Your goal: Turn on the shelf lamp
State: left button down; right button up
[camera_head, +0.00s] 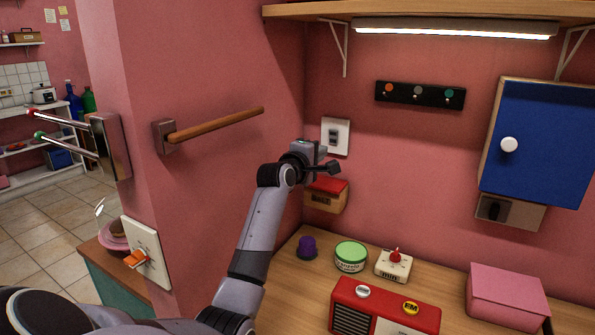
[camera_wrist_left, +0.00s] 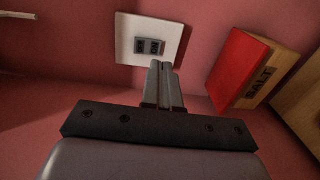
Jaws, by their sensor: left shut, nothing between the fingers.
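The shelf lamp (camera_head: 455,27) is a long bar under the wooden shelf, and its underside glows white. A white wall plate (camera_head: 343,136) with dark switches (camera_head: 333,135) is on the pink wall at the left below the shelf. The plate also shows in the left wrist view (camera_wrist_left: 126,52), with two dark rockers (camera_wrist_left: 149,46) side by side. My left gripper (camera_head: 325,165) is just in front of and below the plate. Its fingers (camera_wrist_left: 163,75) are together and empty, with tips just below the rockers; I cannot tell whether they touch the plate. My right gripper is not in view.
A red-lidded salt box (camera_head: 327,195) hangs close beside my left gripper. A black panel with knobs (camera_head: 420,95) and a blue cabinet (camera_head: 545,145) are to the right. A wooden rod (camera_head: 215,125) juts from the left wall. Several items stand on the counter (camera_head: 295,275).

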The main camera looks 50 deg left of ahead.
pick_arm(q)
jog(key=f+b+v, duration=0.1)
jog(key=f+v, duration=0.1)
jog(key=v, duration=0.6)
jog(key=shift+s, duration=0.15)
dwell(0.5)
